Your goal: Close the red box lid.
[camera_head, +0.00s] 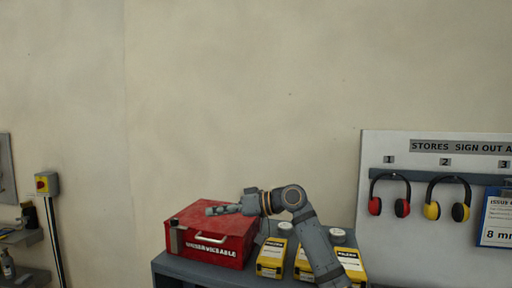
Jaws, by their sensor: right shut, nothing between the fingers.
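A red box (205,255) with white lettering and a pale handle on its front stands on the left part of a grey bench. Its red lid (191,217) looks down on the box, though I cannot tell whether it is fully seated. My right gripper (211,210) lies over the lid top, pointing left, and is shut with nothing in it. I cannot tell whether it touches the lid. The gripper hides part of the lid's top. My left gripper is not in view.
Yellow cases (271,257) with white-capped items stand right of the box, close to my right arm. The grey bench (172,270) has little free room. Red (375,206) and yellow (432,210) earmuffs hang on a board at right. A switch post (47,184) stands far left.

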